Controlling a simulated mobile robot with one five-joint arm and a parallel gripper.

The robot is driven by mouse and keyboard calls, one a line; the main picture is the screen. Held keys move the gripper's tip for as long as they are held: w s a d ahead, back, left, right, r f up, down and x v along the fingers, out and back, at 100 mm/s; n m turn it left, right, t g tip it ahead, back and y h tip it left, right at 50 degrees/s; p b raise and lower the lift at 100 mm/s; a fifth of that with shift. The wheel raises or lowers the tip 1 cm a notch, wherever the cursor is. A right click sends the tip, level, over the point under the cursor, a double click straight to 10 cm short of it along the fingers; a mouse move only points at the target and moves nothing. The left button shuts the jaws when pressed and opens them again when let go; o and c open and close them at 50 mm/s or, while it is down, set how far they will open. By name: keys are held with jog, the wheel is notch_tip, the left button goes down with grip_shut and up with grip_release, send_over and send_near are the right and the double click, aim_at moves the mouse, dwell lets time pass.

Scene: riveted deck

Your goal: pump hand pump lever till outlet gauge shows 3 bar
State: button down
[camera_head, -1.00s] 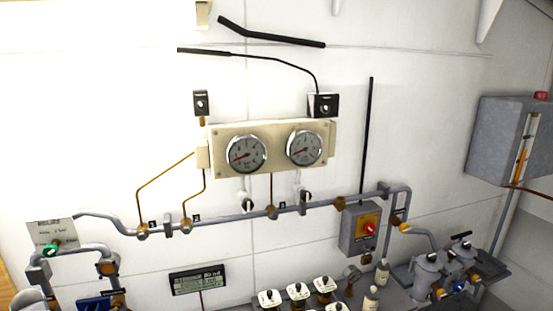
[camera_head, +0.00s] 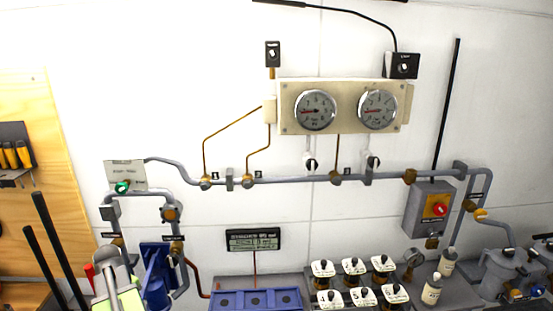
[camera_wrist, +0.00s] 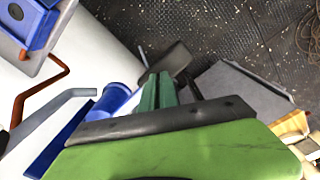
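Two round white-faced gauges, a left one (camera_head: 315,110) and a right one (camera_head: 377,109), sit on a cream panel in the head view. Both red needles point to the left, toward the low part of the dials. Labels are too small to tell which is the outlet gauge. A blue device (camera_head: 154,262), perhaps the hand pump, stands at the lower left; no lever shows clearly. A light-green and grey part, likely my gripper (camera_head: 122,298), is beside it at the bottom edge. In the wrist view, green fingers (camera_wrist: 160,90) are close together near a blue cylinder (camera_wrist: 119,98); their gap and any grip are unclear.
A grey pipe (camera_head: 300,180) with valves runs along the white wall. A blue tray (camera_head: 255,301) and several white-topped containers (camera_head: 350,266) stand at bottom centre. Two black rods (camera_head: 47,238) rise at the left. Dark textured floor (camera_wrist: 225,40) shows in the wrist view.

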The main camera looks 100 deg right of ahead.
notch_tip(320, 180, up, 11)
jog(key=p, duration=1.1)
jog(key=shift+p, duration=0.35)
dwell(0.6)
dwell(2.6)
dwell(1.2)
notch_tip(320, 180, down, 12)
jog(key=b, duration=1.2)
notch_tip(320, 180, up, 12)
jog(key=p, duration=1.2)
